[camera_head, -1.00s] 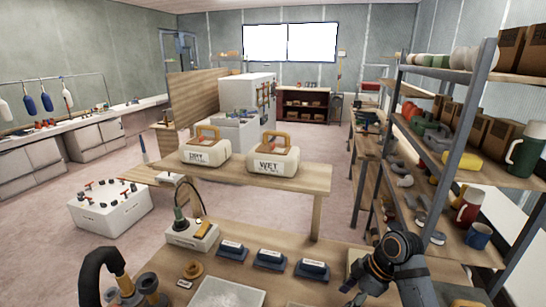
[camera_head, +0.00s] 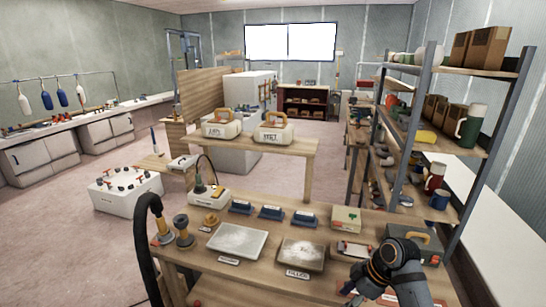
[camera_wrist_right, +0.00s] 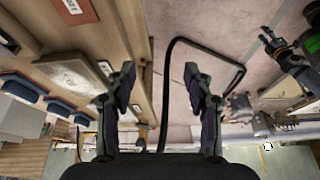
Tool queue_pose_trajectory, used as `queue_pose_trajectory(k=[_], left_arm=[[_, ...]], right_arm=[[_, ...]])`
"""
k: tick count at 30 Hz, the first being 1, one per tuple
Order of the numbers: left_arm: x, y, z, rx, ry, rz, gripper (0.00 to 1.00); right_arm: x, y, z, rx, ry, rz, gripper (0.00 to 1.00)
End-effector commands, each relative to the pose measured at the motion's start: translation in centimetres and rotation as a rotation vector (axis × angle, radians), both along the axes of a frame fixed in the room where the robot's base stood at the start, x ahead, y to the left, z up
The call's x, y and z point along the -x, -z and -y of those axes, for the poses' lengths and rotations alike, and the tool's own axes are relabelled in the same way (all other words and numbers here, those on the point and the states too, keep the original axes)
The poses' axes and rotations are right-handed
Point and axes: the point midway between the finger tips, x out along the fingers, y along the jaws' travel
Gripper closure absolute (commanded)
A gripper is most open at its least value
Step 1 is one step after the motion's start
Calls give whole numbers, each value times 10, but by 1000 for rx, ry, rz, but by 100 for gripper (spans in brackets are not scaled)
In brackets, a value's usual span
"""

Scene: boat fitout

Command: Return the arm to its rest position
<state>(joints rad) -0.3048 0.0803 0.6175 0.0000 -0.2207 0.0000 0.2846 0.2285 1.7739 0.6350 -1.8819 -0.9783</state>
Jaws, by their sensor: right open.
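My right arm (camera_head: 395,270) comes in at the lower right of the head view, over the right front of the wooden workbench (camera_head: 218,268). In the right wrist view, my right gripper (camera_wrist_right: 160,88) has its two dark fingers spread wide with nothing between them. The bench edge and the pink floor show behind the fingers. Another dark jointed arm, seemingly my left arm (camera_wrist_right: 292,62), shows at the upper right of the wrist view; its finger state is too small to tell. No left arm shows in the head view.
A loaded shelf rack (camera_head: 428,130) stands at right.

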Motion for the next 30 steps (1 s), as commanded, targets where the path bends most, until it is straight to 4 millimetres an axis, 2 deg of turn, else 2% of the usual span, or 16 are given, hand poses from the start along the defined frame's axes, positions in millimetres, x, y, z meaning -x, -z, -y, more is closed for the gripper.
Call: queue_pose_trajectory(k=[4,8,13,17,20,21,23,24,26,27,30], left_arm=[[-2,0,0,0,0,3,60],[-13,-1,0,1,0,19,60],[-18,-1,0,1,1,26,60],[-7,1,0,0,0,11,60],[1,2,0,0,0,-1,60],[1,2,0,0,0,-2,60],[1,2,0,0,0,-2,60],[0,2,0,0,0,0,60],[-2,2,0,0,0,2,60],[-4,2,1,0,-1,4,60],[-6,2,1,0,0,8,60]], right_arm=[[-4,35,4,-6,107,-33,48],[-5,77,11,-4,229,-67,48],[5,149,24,14,424,-116,48],[32,223,40,53,604,-157,48],[75,295,56,107,762,-187,48],[99,325,63,130,825,-195,48],[139,365,71,167,908,-200,48],[168,388,76,189,956,-202,48],[213,419,82,220,1015,-202,48],[244,436,85,235,1049,-201,48],[312,464,86,256,1108,-198,48]])
